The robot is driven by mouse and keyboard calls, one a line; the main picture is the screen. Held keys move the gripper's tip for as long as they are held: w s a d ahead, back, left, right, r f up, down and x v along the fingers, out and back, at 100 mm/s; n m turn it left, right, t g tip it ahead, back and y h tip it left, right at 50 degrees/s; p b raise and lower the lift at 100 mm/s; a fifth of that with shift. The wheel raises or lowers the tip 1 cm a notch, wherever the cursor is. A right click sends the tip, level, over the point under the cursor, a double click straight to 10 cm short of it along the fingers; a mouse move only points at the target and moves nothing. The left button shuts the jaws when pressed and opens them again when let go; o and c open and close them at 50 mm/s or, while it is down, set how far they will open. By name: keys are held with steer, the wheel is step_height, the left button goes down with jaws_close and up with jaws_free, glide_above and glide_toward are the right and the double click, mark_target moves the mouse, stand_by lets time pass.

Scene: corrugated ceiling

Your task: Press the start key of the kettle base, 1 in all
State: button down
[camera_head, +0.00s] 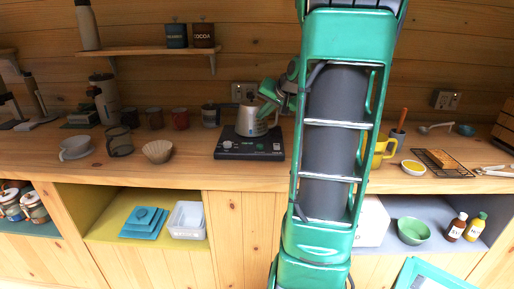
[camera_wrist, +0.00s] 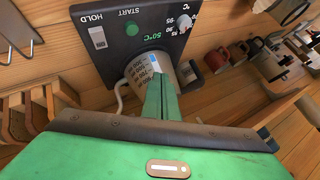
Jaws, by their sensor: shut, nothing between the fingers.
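The black kettle base (camera_head: 232,155) stands on the wooden counter, with a silver kettle (camera_head: 249,122) upright on it. In the wrist view the base panel (camera_wrist: 75,57) shows the round green start key (camera_wrist: 132,28) beside the word START. My gripper (camera_head: 264,109) is shut and empty, close by the kettle. In the wrist view its green fingers (camera_wrist: 160,77) overlap the kettle (camera_wrist: 139,70), apart from the key; contact with the kettle cannot be told.
Several mugs (camera_head: 181,119), a glass jug (camera_head: 119,141) and a paper filter (camera_head: 157,151) stand left of the base. A yellow mug (camera_head: 381,150) and a black rack (camera_head: 437,162) are on the right. A shelf (camera_head: 150,50) hangs above. The counter strip before the base is clear.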

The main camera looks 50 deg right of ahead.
mark_target(262, 146)
steer(key=shift+f, duration=4.4)
steer(key=shift+f, duration=0.1)
steer(key=shift+f, duration=0.3)
steer(key=shift+f, duration=0.45)
steer(key=shift+r, duration=0.9)
steer(key=shift+r, duration=2.5)
